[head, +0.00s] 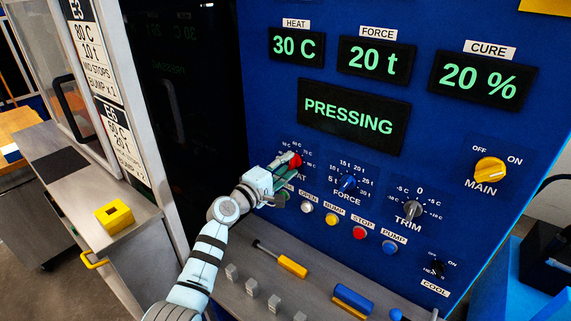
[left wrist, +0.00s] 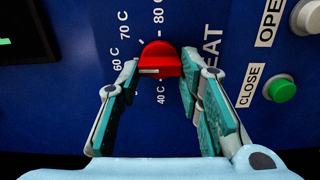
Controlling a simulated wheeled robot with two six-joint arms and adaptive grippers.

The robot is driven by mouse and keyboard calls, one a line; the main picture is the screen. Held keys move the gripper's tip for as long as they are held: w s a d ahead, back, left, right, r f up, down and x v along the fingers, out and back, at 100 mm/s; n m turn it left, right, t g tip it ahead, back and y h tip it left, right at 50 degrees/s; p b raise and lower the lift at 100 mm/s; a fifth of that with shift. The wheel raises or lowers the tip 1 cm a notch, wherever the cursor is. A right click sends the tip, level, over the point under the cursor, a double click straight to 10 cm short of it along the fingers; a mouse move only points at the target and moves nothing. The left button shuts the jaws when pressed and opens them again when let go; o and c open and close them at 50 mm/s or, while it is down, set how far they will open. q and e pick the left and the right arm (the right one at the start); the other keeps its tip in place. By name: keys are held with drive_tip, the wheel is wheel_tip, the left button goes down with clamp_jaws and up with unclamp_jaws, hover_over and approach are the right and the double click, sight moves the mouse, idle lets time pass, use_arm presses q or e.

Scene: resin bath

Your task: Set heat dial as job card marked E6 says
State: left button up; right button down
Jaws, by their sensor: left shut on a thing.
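The red heat dial (head: 295,160) is on the blue panel below the HEAT display (head: 297,46), which reads 30 C. In the left wrist view the dial (left wrist: 160,60) shows a short white line on its lower left, with 40 C, 60 C, 70 C and 80 C marks around it. My left gripper (head: 286,168) is shut on the dial, its green-padded fingers (left wrist: 160,75) on either side of it. The job card E6 (head: 122,145) hangs on the left frame post; its lines are small and tilted, and I cannot read its temperature surely. My right gripper is out of view.
The FORCE dial (head: 347,183), TRIM dial (head: 411,209) and yellow MAIN switch (head: 489,169) are to the right. Several push buttons, including STOP (head: 361,233), sit below. The screen (head: 352,117) reads PRESSING. A yellow-handled tool (head: 292,266) lies on the ledge.

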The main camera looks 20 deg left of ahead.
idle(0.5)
use_arm(q)
drive_tip(key=o, duration=1.2)
drive_tip(key=shift+c, duration=0.2)
drive_tip(key=v, duration=1.2)
drive_tip(key=shift+f, duration=0.1)
